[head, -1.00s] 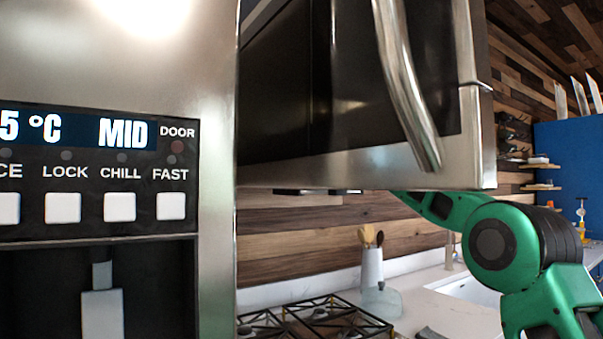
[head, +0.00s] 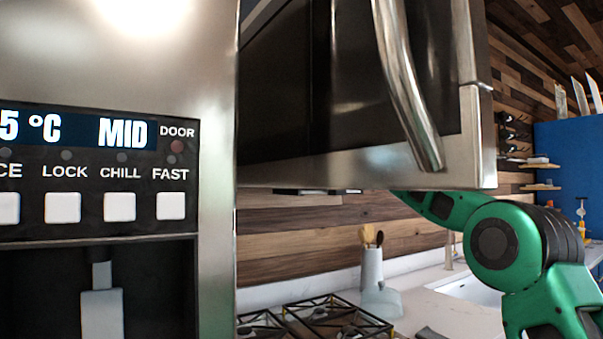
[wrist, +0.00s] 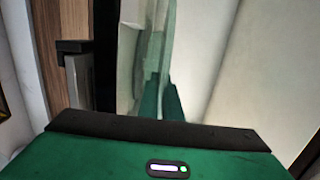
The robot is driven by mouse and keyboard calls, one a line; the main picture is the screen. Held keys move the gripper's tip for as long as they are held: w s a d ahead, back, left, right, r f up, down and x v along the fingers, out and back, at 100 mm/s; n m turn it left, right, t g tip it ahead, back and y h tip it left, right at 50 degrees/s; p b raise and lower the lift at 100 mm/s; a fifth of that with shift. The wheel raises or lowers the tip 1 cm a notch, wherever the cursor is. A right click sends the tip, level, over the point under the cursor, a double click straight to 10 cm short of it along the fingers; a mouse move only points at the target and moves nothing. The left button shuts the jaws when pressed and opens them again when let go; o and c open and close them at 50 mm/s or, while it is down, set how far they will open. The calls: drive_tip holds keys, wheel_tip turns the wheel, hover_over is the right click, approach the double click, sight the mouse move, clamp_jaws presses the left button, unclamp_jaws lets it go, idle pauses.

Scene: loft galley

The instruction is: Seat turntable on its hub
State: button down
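In the wrist view a translucent greenish glass pane, which looks like the turntable (wrist: 166,42), stands nearly edge-on beyond my gripper. The dark green fingers of my gripper (wrist: 162,100) are close together at its lower end and appear shut on it. In the head view the gripper and turntable are hidden behind the microwave (head: 300,95); only my green arm shows at the lower right, passing up behind it. I cannot see the hub in either view.
The microwave's handle (head: 405,85) faces the head camera. A steel fridge front (head: 217,160) fills the left. Below are a gas hob (head: 320,318) and a utensil holder (head: 372,270). In the wrist view a pale surface (wrist: 265,70) lies right, with dark and wooden surfaces close on the left.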

drive_tip(key=shift+f, duration=0.45)
idle(1.2)
